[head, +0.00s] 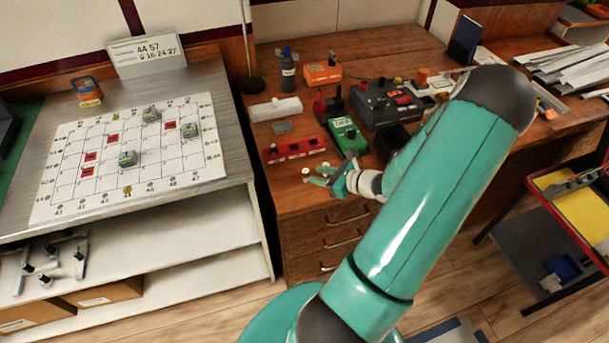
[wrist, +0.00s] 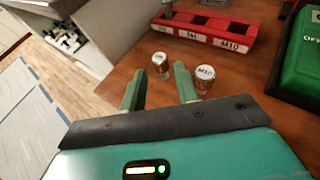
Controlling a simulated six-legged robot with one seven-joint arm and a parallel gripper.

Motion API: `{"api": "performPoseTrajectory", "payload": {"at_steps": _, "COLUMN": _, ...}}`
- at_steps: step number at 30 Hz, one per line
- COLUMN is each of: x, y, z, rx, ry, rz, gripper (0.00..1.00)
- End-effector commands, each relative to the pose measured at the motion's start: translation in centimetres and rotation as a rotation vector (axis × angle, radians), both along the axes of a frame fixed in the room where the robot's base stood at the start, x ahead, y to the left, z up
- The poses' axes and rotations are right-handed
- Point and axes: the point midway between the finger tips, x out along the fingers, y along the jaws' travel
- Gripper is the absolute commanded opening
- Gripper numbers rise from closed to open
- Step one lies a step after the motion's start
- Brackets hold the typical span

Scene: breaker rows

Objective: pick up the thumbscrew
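Two small metal screw-like pieces with pale round tops stand on the wooden bench in the wrist view. One (wrist: 160,67) is just beyond the gap between my fingers; its marking is too small to read. The other, marked M10 (wrist: 204,79), stands to the right, beside my right finger. I cannot tell which is the thumbscrew. My gripper (wrist: 159,72) is open, with nothing visibly held between its green fingers. In the head view, my gripper (head: 320,177) is low over the bench's front edge; the small pieces are hard to make out there.
A red compartment rack (wrist: 208,33) with size labels lies beyond the pieces; the head view shows it too (head: 295,150). A green device (wrist: 300,50) stands to its right. The bench's front edge drops to drawers (head: 340,243). A gridded board (head: 140,190) is at left.

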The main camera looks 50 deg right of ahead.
Motion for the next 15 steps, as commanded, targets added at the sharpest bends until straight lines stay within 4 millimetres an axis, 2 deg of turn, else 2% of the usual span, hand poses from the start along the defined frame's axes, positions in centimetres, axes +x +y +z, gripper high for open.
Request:
{"api": "performPoseTrajectory", "payload": {"at_steps": 5, "x": 1.4, "y": 0.3, "z": -0.4, "rx": 0.002, "ry": -0.001, "rz": 0.000, "gripper": 0.31}}
{"api": "performPoseTrajectory", "payload": {"at_steps": 10, "x": 4.1, "y": 0.7, "z": -1.1, "rx": 0.002, "ry": -0.002, "rz": 0.002, "gripper": 0.31}}
{"api": "performPoseTrajectory", "payload": {"at_steps": 15, "x": 5.7, "y": 1.0, "z": -1.7, "rx": 0.000, "ry": 0.000, "rz": 0.001, "gripper": 0.31}}
